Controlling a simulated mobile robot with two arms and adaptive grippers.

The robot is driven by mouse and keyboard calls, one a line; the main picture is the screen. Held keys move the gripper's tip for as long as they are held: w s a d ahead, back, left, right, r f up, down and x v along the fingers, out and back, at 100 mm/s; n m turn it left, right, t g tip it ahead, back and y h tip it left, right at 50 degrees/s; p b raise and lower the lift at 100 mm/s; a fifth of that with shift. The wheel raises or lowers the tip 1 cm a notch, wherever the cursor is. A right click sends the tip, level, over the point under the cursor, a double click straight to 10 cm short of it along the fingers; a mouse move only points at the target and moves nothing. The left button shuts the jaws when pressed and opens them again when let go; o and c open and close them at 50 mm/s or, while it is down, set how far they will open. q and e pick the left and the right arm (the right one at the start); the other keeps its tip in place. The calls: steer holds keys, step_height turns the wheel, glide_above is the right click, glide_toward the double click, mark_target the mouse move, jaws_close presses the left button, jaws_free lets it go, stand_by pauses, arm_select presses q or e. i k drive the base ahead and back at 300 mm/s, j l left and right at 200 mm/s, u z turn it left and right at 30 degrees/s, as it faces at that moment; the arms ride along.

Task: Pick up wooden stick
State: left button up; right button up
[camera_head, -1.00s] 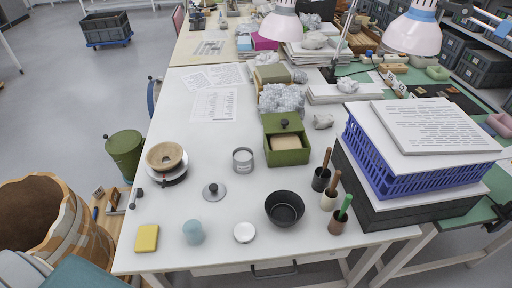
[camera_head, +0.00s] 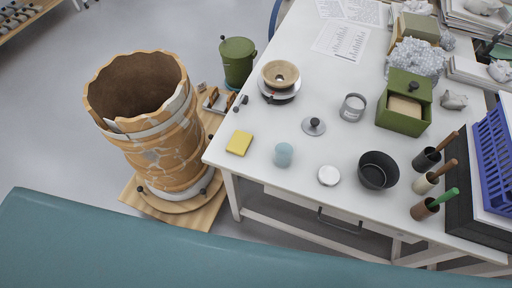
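Several small pots stand at the right of the white table, and stick-like handles lean out of them. A brown wooden stick (camera_head: 448,142) leans from a black pot (camera_head: 427,159). A second brown wooden stick (camera_head: 443,169) leans from a pale pot (camera_head: 424,183). A green-handled tool (camera_head: 443,199) leans from a brown pot (camera_head: 423,210). Which stick the task means, I cannot tell. Neither of my grippers shows in this view.
A white table (camera_head: 290,88) holds a black bowl (camera_head: 378,171), a green box (camera_head: 403,113), a yellow sponge (camera_head: 239,143) and a blue crate (camera_head: 494,152). A large patched brown vessel (camera_head: 160,150) stands on a wooden base at left. Grey floor (camera_head: 45,120) is open farther left.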

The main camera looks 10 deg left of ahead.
mark_target(452, 163)
steer(key=z, duration=1.35)
